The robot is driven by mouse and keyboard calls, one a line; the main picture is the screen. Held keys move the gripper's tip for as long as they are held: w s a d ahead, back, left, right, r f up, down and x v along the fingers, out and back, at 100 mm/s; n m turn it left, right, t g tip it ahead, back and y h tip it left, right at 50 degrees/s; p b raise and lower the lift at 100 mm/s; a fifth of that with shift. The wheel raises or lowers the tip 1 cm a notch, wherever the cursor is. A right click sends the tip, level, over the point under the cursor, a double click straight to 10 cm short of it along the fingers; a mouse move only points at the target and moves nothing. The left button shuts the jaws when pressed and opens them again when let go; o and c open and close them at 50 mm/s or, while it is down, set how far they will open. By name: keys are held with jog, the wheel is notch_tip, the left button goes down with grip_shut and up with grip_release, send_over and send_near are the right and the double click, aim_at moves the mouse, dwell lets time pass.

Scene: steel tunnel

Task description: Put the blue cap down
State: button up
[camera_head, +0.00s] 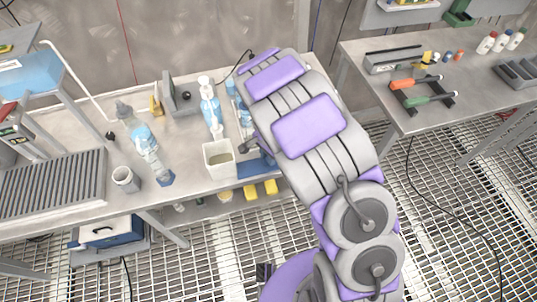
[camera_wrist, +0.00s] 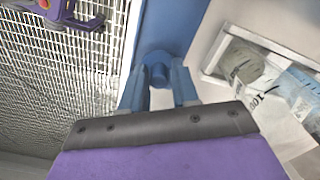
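The blue cap (camera_wrist: 158,70) shows in the wrist view as a small round piece with a short stem. It is between the two blue fingertips of my gripper (camera_wrist: 158,82), which look closed against its sides. Behind it is a flat blue surface (camera_wrist: 180,22) along the bench edge; I cannot tell whether the cap touches it. In the head view a blue surface (camera_head: 255,167) lies at the bench front, partly covered by my arm. My fingers and the cap cannot be made out in the head view.
A white open bin (camera_head: 219,160) stands left of the blue surface. A second bench (camera_head: 375,80) with tools is at right. Grating floor (camera_head: 450,210) lies in front.

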jog(key=shift+o, duration=1.2)
jog(key=shift+d, duration=0.1)
jog(key=shift+d, duration=0.1)
notch_tip(320, 180, up, 12)
jog(key=p, duration=0.3)
jog(key=s+d+r+n, duration=0.2)
jog(key=s+d+r, duration=0.4)
jog(key=r, duration=0.2)
jog(key=s+d+r+n, duration=0.2)
jog(key=s+r, duration=0.1)
jog(key=s, duration=0.5)
jog(key=s+d+r+n+g, duration=0.1)
jog(key=s+d+r+n, duration=0.2)
jog(key=s, duration=0.6)
jog(key=s+d+r+n, duration=0.2)
jog(key=s+d+r, duration=0.1)
jog(key=s, duration=0.6)
jog(key=shift+r+g, duration=0.15)
jog(key=shift+g, duration=0.25)
